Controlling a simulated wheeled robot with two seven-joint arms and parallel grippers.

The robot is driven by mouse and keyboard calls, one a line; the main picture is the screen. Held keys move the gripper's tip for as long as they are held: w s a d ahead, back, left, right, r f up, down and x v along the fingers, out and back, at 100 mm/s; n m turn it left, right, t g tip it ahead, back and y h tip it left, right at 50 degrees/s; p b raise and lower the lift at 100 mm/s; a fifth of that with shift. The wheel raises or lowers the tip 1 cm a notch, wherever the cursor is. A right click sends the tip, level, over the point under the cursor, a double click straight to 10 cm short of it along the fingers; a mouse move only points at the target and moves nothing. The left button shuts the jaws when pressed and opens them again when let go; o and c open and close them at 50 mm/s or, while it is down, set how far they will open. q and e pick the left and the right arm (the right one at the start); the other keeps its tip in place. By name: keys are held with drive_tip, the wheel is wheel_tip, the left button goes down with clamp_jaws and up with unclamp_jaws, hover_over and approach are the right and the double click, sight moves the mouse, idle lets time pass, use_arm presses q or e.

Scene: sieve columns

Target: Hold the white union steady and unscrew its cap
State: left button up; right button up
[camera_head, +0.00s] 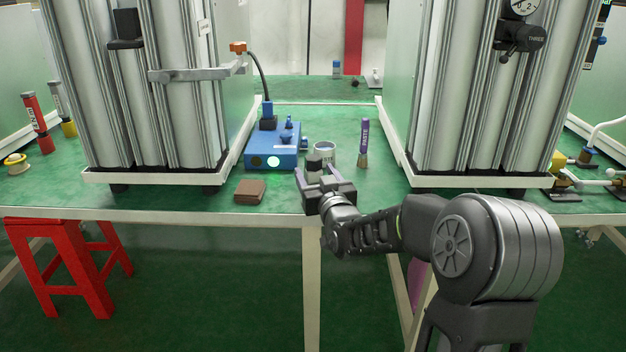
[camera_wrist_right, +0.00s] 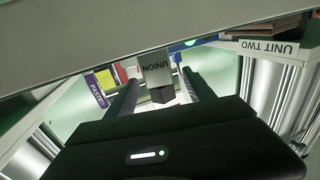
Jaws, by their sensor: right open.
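In the head view the dark cap (camera_head: 314,161) stands at the front of the table, partly hidden behind my right gripper (camera_head: 317,172). That gripper is open, with its fingers on either side of the union in both views. Whether the fingers touch it I cannot tell. My left gripper is not in view.
A blue box (camera_head: 271,158) with a cable stands left of the union. A brown block (camera_head: 250,191) lies near the front edge. Tall sieve columns (camera_head: 150,90) flank the gap.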

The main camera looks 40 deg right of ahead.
drive_tip(key=shift+w, duration=0.2)
drive_tip(key=x, duration=0.5)
drive_tip(key=shift+r+b, duration=0.15)
drive_tip(key=shift+b, duration=0.25)
drive_tip(key=shift+c, duration=0.3)
clamp_jaws()
idle(0.4)
